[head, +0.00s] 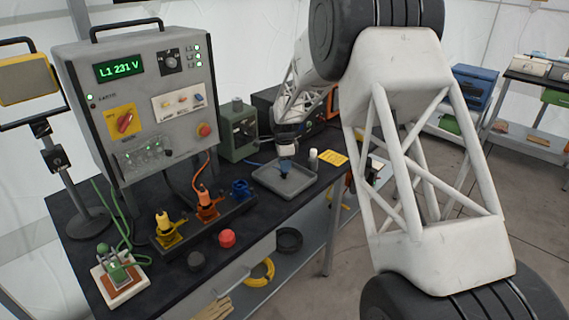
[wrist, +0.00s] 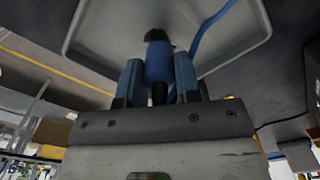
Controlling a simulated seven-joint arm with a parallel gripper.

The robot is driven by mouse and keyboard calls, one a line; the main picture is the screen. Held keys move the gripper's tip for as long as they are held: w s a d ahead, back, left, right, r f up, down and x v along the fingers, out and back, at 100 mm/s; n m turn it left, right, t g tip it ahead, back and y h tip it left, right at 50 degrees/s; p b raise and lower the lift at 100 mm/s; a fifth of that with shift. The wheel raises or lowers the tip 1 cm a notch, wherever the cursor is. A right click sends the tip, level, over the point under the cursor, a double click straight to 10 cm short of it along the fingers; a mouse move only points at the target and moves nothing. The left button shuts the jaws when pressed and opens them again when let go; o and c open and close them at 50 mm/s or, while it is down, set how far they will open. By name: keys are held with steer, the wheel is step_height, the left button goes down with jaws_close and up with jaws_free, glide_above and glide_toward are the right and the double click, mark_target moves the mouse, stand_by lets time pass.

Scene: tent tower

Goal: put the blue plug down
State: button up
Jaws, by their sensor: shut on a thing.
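The blue plug (wrist: 159,62) is between the two blue fingers of my gripper (wrist: 158,75) in the wrist view, with a dark tip beyond the fingers. My gripper is shut on it. In the head view my gripper (head: 286,163) points down over the grey tray (head: 268,190), and the plug shows small and dark blue at its tip. The tray also fills the top of the wrist view (wrist: 100,35). I cannot tell whether the plug touches the tray floor. A blue cable (wrist: 208,28) runs across the tray in the wrist view.
A dark rail left of the tray holds a yellow plug (head: 165,228), an orange plug (head: 206,205) and a blue socket (head: 240,188). Red (head: 227,238) and black (head: 196,260) caps lie in front. A white bottle (head: 313,158) and a yellow card (head: 334,158) are right of the tray.

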steer(key=shift+f, duration=0.1)
steer(key=o, duration=0.9)
step_height(320, 180, up, 12)
steer(key=shift+r, duration=0.15)
stand_by(0.3)
stand_by(0.7)
